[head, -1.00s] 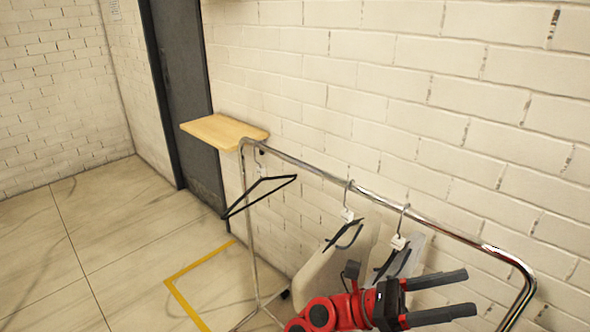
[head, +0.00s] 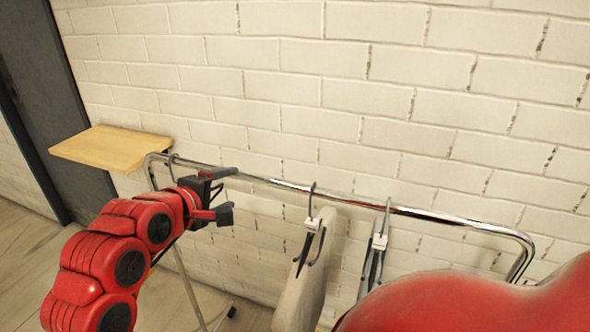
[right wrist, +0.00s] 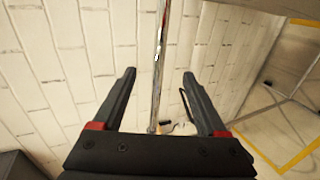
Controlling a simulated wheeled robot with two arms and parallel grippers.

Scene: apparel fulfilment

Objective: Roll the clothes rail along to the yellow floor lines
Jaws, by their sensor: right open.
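The clothes rail (head: 450,217) is a chrome tube frame along the wall. A pale garment (head: 303,275) and a darker-edged one (head: 372,270) hang from it on hooks, with another hook near its left end. In the right wrist view the bar (right wrist: 160,60) appears between the open fingers (right wrist: 160,78); contact cannot be told.
A wooden shelf (head: 115,148) juts from the white brick wall (head: 290,60) beyond the rail's left end, beside a dark grey door (head: 50,110). Tiled floor (head: 25,240) is open at the left. My own red arm covers the lower right.

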